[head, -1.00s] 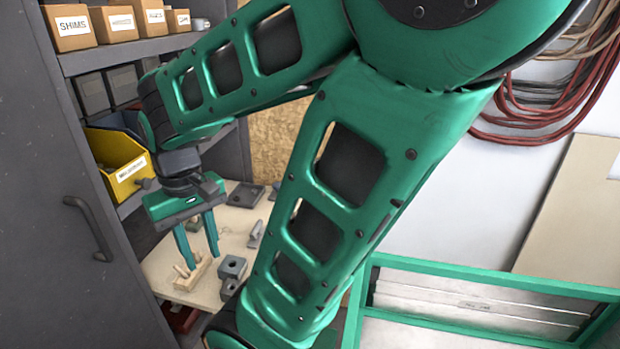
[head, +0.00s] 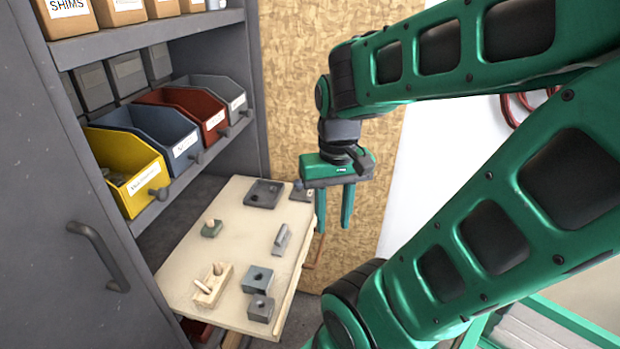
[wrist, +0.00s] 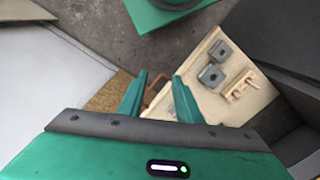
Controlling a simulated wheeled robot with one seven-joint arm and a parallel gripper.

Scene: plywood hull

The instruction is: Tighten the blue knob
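No blue knob is visible in either view. My gripper (head: 334,222) hangs fingers down just beyond the right edge of the pull-out wooden board (head: 190,255), in front of the chipboard wall. Its two fingers are apart with nothing between them; the wrist view also shows the open fingers (wrist: 158,100). A grey piece behind my gripper is partly hidden.
Yellow (head: 128,178), blue-grey (head: 160,135) and red (head: 190,112) bins stand on the cabinet shelf left of the board. A grey cabinet door (head: 60,210) stands open at left. A green-framed rack (head: 555,325) is at lower right.

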